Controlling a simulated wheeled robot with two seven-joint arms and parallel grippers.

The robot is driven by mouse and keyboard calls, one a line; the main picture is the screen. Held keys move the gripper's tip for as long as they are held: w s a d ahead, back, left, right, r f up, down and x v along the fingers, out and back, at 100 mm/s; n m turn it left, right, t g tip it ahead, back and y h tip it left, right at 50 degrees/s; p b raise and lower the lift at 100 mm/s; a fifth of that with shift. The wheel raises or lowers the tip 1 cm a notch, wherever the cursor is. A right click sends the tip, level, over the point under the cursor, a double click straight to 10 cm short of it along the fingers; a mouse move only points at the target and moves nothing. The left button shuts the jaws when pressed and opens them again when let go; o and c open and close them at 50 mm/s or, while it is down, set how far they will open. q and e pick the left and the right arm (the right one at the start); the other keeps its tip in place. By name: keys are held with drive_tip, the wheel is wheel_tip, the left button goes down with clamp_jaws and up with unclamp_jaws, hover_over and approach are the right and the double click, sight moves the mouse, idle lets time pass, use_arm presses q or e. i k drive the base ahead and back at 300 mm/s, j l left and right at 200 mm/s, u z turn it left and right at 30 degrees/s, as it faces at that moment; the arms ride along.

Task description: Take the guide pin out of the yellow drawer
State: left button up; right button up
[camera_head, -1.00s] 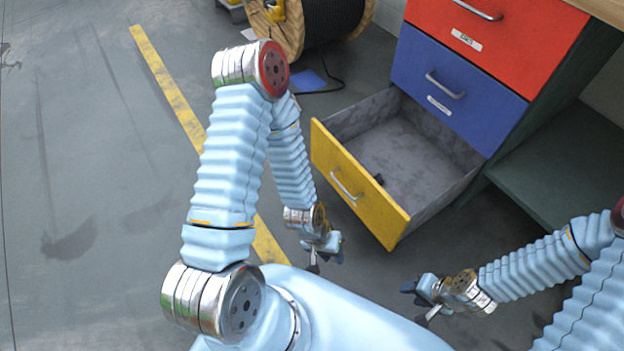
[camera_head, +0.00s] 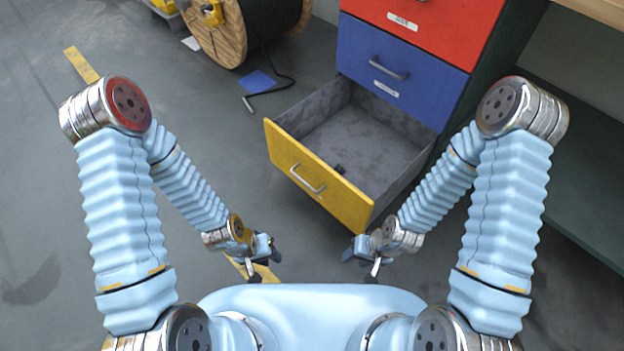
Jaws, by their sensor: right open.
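The yellow drawer (camera_head: 318,183) is pulled open at the bottom of the cabinet, with a grey lining and a metal handle on its front. A small dark object, likely the guide pin (camera_head: 340,169), lies inside close behind the front panel, partly hidden by it. My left gripper (camera_head: 266,266) is in front of the drawer, to its left and apart from it; its finger gap is too small to judge. My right gripper (camera_head: 358,264) is open and empty, just in front of the drawer's near right corner and apart from it.
A blue drawer (camera_head: 400,68) and a red drawer (camera_head: 425,25) above are shut. A wooden cable reel (camera_head: 218,42) stands at the back left, with a blue sheet (camera_head: 257,82) and a black cable on the floor. A dark green bench is at right.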

sight(341, 170)
drive_tip(key=k+l, duration=0.1)
drive_tip(key=l, duration=0.45)
drive_tip(key=k+l, duration=0.1)
drive_tip(key=l, duration=0.45)
drive_tip(key=k+l+z, duration=0.1)
drive_tip(key=l, duration=0.45)
drive_tip(key=k+l, duration=0.1)
drive_tip(key=l, duration=0.5)
drive_tip(key=i+j+u, duration=0.1)
drive_tip(key=i, duration=0.35)
drive_tip(key=i+j+z, duration=0.15)
drive_tip(key=i+j, duration=0.2)
drive_tip(key=i, duration=0.1)
